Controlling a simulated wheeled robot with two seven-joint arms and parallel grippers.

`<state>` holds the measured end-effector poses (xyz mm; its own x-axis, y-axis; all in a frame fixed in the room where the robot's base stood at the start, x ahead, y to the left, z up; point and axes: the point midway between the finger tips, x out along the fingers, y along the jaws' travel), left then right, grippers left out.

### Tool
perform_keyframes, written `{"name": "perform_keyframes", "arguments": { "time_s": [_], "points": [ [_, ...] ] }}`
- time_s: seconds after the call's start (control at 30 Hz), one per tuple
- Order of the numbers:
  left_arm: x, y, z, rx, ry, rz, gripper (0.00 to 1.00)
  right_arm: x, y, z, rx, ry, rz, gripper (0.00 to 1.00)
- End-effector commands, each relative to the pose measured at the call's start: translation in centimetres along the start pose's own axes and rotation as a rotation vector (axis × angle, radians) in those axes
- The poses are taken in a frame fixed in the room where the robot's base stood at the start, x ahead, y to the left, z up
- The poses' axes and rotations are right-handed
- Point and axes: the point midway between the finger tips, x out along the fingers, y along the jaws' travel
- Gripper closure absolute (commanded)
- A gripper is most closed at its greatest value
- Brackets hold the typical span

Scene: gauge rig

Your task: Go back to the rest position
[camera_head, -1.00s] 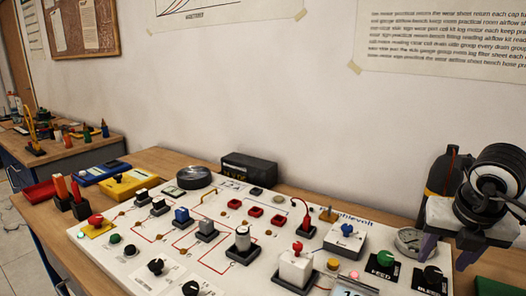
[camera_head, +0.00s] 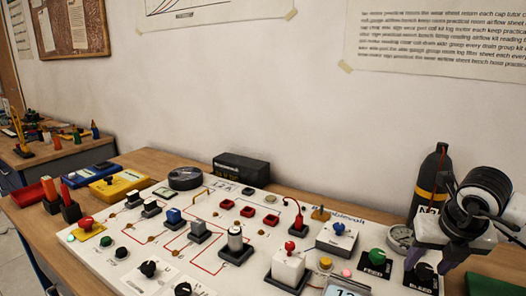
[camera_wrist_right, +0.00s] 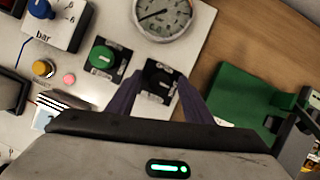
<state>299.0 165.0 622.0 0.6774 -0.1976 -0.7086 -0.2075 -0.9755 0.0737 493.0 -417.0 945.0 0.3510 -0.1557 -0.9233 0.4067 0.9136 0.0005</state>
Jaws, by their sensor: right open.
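My right gripper (camera_head: 431,266) hangs over the right end of the white panel (camera_head: 215,262), its purple fingers apart and nothing held. In the right wrist view the two fingers (camera_wrist_right: 160,82) stand on either side of the black BLEED knob (camera_wrist_right: 158,79); I cannot tell whether they touch it. In the head view this knob (camera_head: 423,272) sits just below the fingers. The green FEED knob (camera_head: 377,257) is to its left, also seen in the wrist view (camera_wrist_right: 103,57). My left gripper does not show.
A round gauge (camera_head: 400,238) and a dark bottle (camera_head: 430,180) stand close to the right arm. A green tray (camera_wrist_right: 240,100) lies right of the panel. Switches and a white block with a red knob (camera_head: 289,265) fill the panel. A black box (camera_head: 240,170) stands behind.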

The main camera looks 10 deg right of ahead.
Motion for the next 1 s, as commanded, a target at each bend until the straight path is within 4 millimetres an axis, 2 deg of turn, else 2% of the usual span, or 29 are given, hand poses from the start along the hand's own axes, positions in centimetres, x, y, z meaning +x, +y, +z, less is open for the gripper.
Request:
{"name": "perform_keyframes", "arguments": {
  "time_s": [0.3,1.0],
  "points": [
    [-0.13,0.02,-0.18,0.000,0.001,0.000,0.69,0.06,-0.32,-0.04,-0.294,0.004,0.120,0.53],
    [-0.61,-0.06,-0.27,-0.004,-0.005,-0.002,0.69,0.05,-0.43,0.23,-0.853,0.002,0.358,0.53]
  ]
}}
